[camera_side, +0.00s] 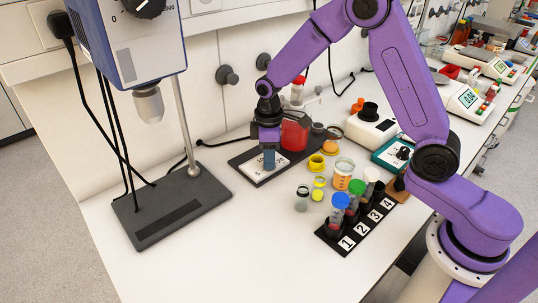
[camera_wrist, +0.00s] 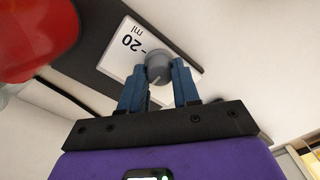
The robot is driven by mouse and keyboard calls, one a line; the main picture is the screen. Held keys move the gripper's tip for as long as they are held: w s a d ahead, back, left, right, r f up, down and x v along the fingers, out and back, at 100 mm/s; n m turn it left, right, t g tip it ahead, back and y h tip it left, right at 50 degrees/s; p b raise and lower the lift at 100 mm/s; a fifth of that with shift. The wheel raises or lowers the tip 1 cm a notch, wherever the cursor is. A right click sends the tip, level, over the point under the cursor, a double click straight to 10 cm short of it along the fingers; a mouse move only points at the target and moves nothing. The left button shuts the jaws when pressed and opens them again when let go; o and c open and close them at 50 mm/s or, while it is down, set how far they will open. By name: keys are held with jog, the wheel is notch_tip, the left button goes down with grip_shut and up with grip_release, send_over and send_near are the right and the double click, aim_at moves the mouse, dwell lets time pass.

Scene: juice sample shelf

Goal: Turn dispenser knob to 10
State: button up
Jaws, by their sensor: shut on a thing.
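The dispenser knob (camera_wrist: 159,66) is a round grey dial with a pale line pointing toward the bottom of the wrist view. It sits on a white scale plate (camera_wrist: 130,51) with "20" and "ml" visible; the rest of the scale is hidden. My gripper (camera_wrist: 159,74) is shut on the knob, one blue finger on each side. In the side view my gripper (camera_side: 269,160) points down over the white plate (camera_side: 255,168) on the dark dispenser base (camera_side: 245,177), hiding the knob. A red vessel (camera_side: 295,132) stands on the same base, close to my gripper.
A black rack (camera_side: 331,238) numbered 1 to 4 holds capped tubes at the front right. Several small jars, including a yellow cup (camera_side: 317,162), stand nearby. A stirrer stand's dark base (camera_side: 174,205) is at left. White table between it and the rack is clear.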

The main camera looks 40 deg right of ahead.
dwell(0.3)
jog(key=o, duration=1.1)
jog(key=shift+c, duration=0.2)
jog(key=shift+r, duration=0.15)
notch_tip(320, 180, up, 17)
jog(key=shift+r, duration=0.15)
jog(key=shift+s, duration=0.1)
